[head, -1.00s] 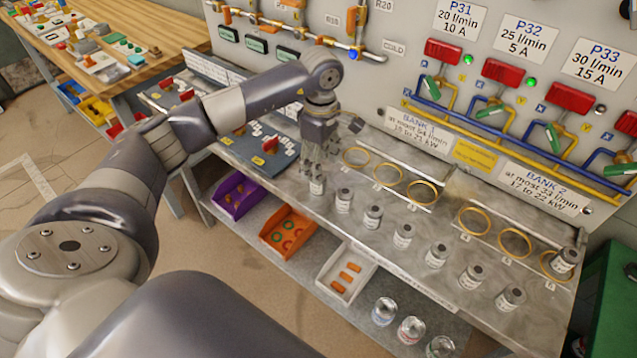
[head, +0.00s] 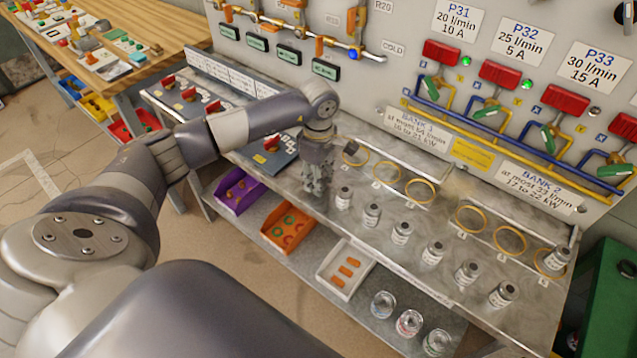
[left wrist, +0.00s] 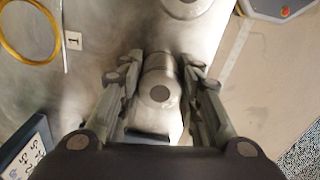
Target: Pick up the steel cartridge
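My left gripper (head: 316,190) points down at the left end of a row of steel cartridges on the grey bench. In the left wrist view a steel cartridge (left wrist: 160,92) with a round grey top stands between the two fingers of my left gripper (left wrist: 160,68). The fingers are spread on either side of it, with narrow gaps showing. In the head view this cartridge is hidden by the gripper. The nearest other cartridge (head: 343,197) stands just to the right; it also shows at the top of the left wrist view (left wrist: 185,8). My right gripper is not in view.
Several more labelled cartridges (head: 402,232) stand in the row. Brass rings (head: 419,191) lie behind on the bench (head: 450,215); one cartridge (head: 555,261) stands at the rightmost ring. Purple (head: 236,200), orange (head: 287,232) and white (head: 345,272) bins sit below. The valve panel rises behind.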

